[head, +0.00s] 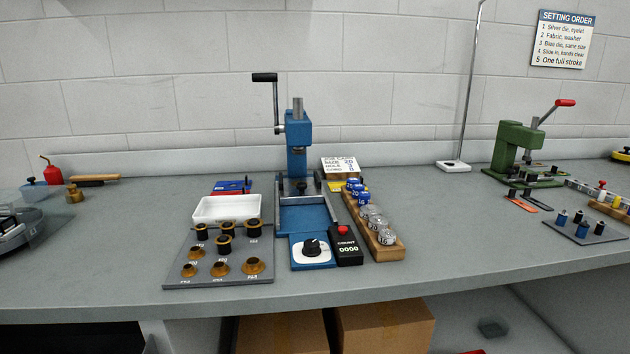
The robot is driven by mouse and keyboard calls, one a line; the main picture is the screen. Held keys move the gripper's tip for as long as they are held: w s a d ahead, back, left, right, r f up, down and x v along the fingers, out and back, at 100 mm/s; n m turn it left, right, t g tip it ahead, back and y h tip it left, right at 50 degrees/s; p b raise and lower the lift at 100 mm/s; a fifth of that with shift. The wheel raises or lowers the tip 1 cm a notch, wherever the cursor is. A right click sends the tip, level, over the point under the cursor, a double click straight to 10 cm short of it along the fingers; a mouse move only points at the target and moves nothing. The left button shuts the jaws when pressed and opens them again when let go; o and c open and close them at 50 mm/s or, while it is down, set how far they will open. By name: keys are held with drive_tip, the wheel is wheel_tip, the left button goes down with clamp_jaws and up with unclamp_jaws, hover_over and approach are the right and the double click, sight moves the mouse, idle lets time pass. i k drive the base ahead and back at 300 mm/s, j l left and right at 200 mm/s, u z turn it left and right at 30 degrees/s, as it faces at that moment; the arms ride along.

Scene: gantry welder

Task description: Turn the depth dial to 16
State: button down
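The depth dial (311,247) is a black knob on a white face, set on a blue base at the front of the blue press (297,135). It is near the front edge of the bench. Its scale marks are too small to read, so I cannot tell its setting. Nothing touches the dial. My gripper is not in this view.
A black counter box (346,250) with a red button stands close right of the dial. A grey die board (195,278) lies left, with a white tray (208,209) behind. Bare bench (470,235) lies right.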

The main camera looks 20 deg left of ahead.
sight(311, 248)
drive_tip(key=j+u, duration=0.1)
drive_tip(key=u, duration=0.25)
drive_tip(key=k+j+u, duration=0.1)
drive_tip(key=u, duration=0.25)
drive_tip(key=j+u, duration=0.15)
drive_tip(key=u, duration=0.2)
